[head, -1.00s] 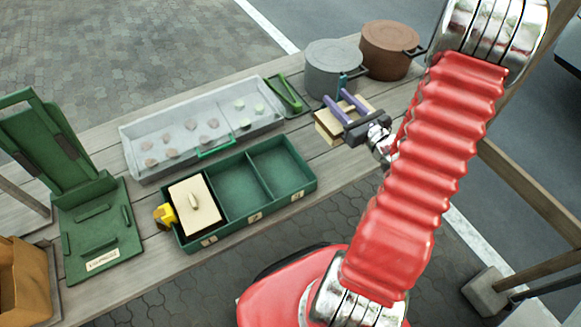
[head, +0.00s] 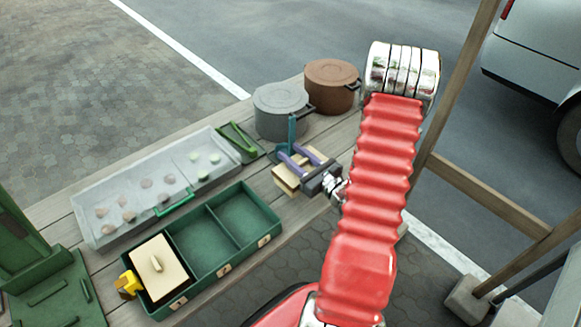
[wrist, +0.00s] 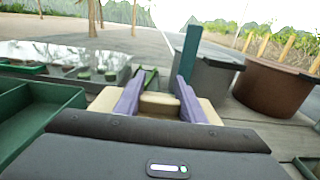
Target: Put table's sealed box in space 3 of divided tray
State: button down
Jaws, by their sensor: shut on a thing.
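My gripper (head: 293,155) is shut on the cream sealed box (head: 285,180), its purple fingers on either side of the raised grip on the lid. In the wrist view the cream box (wrist: 104,99) shows beyond the dark palm, with the lid grip (wrist: 159,104) between the fingers. I cannot tell whether the box touches the table. The green divided tray (head: 212,277) is left of my gripper. Its left compartment holds another cream-lidded box (head: 158,268); the middle and right compartments are empty. The right-hand number label is too small to read.
A clear case (head: 85,222) with small pieces lies behind the tray. Green tongs (head: 240,140) and an upright teal piece (head: 292,130) are near the box. Grey (head: 281,112) and brown (head: 331,86) pots stand behind. A yellow piece (head: 127,285) sits at the tray's left end.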

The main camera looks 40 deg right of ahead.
jog(key=shift+f, duration=0.2)
jog(key=shift+f, duration=1.95)
jog(key=c, duration=1.2)
grip_release()
jog(key=shift+f, duration=0.1)
jog(key=shift+o, duration=0.2)
jog(key=shift+s+d, duration=0.15)
jog(key=shift+s, duration=5.9)
